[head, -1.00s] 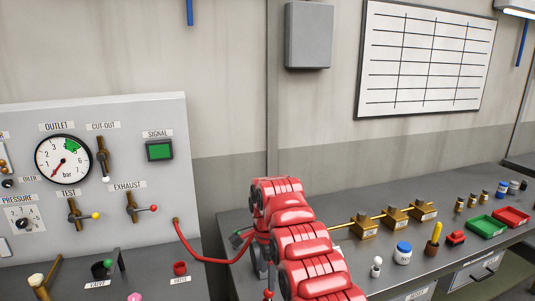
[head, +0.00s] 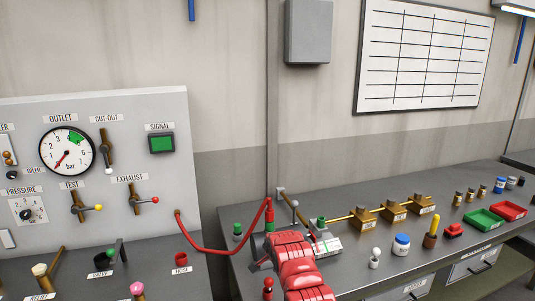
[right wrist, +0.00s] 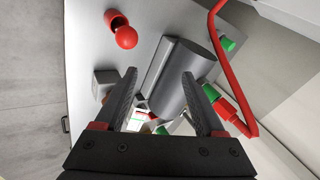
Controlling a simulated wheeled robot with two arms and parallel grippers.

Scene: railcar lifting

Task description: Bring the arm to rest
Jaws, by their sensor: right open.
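My right arm (head: 297,270), red, reaches over the bench at the lower middle of the head view. Its fingertips are hidden there. In the right wrist view my right gripper (right wrist: 160,92) is open, its two dark fingers spread apart. A grey cylinder (right wrist: 180,72) lies beyond and partly between the fingers; I cannot tell whether they touch it. A red ball-ended part (right wrist: 125,37) is at the upper left of that view. A red hose (head: 207,248) runs from the panel to a red fitting (head: 268,212) beside the arm. My left gripper is not in view.
The grey control panel (head: 120,110) with gauge and levers stands at left. The dark bench (head: 450,205) carries brass blocks (head: 367,222), a blue-lidded jar (head: 401,245), and green (head: 484,220) and red (head: 509,210) trays at right.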

